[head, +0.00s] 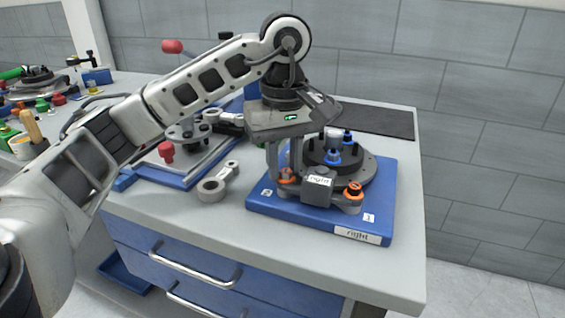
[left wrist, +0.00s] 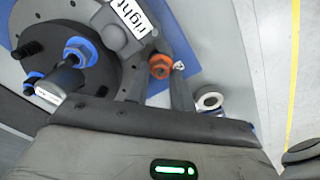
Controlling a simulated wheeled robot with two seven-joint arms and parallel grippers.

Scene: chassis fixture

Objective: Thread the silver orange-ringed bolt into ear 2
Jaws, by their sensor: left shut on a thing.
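My left gripper (head: 285,178) points down at the left front corner of the blue fixture base (head: 325,218), by the label 2. It is shut on the silver orange-ringed bolt (head: 287,178), whose orange ring also shows between the fingers in the left wrist view (left wrist: 161,67). The bolt stands about upright at ear 2. The fingers mostly hide the ear, so I cannot tell how deep the bolt sits. Another orange-ringed bolt (head: 354,190) stands in the ear by the label 1. My right gripper is not in view.
Blue-ringed bolts (head: 333,157) stand on the chassis part beside the gripper. A grey two-ringed link (head: 217,185) lies on the bench left of the base. A second blue-based fixture (head: 190,176) with a red knob is further left. The bench front right is clear.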

